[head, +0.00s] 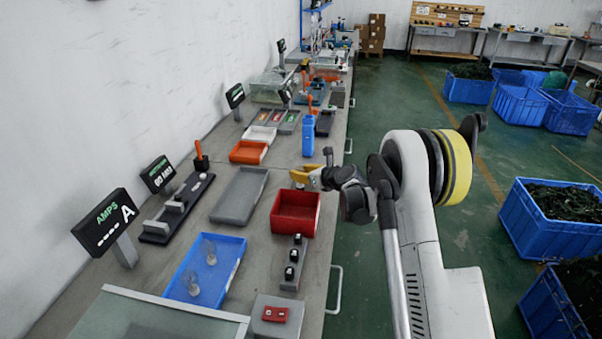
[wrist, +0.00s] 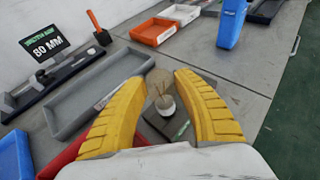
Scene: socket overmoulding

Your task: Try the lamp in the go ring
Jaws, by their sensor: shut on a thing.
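My gripper (head: 308,177) is over the table, just beyond the red bin (head: 284,228) in the head view. In the wrist view its two yellow fingers (wrist: 162,100) close around a small pale piece with thin wire-like lines and a white round part (wrist: 165,104). It looks like a lamp, but its clear parts are hard to make out. A dark flat block (wrist: 170,122) shows behind it; I cannot tell whether they touch. Two clear glass lamps (head: 209,250) are in the blue tray (head: 181,284). I cannot pick out the go ring with certainty.
A grey tray (head: 240,196) lies left of my gripper, with an orange tray (head: 249,152) and a blue holder (head: 308,136) beyond. A dark rail (head: 155,231) and display signs (head: 106,222) line the wall side. A strip with black-topped pieces (head: 293,262) stands nearer.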

